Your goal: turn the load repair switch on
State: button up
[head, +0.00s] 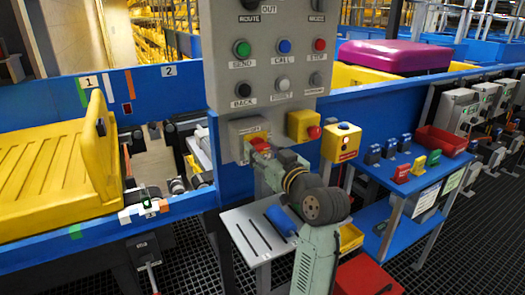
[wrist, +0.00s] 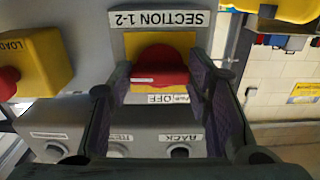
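A yellow switch box (wrist: 38,58) with a label starting "LOAD" is at the left edge of the wrist view, its red knob (wrist: 8,84) cut off by the frame. A yellow box with a red knob (head: 301,124) also shows on the panel in the head view. My gripper (wrist: 165,88) is open, its fingers on either side of a different red switch handle (wrist: 158,68). That handle sits on a yellow plate between labels "SECTION 1-2" and "OFF", upside down here. I cannot tell whether the fingers touch it. In the head view my gripper (head: 260,150) covers part of this switch.
The grey button panel (head: 262,65) rises above my gripper. A metal table (head: 245,225) lies below. A yellow tray (head: 50,165) is at left.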

jog(key=o, duration=0.5)
jog(key=v, duration=1.2)
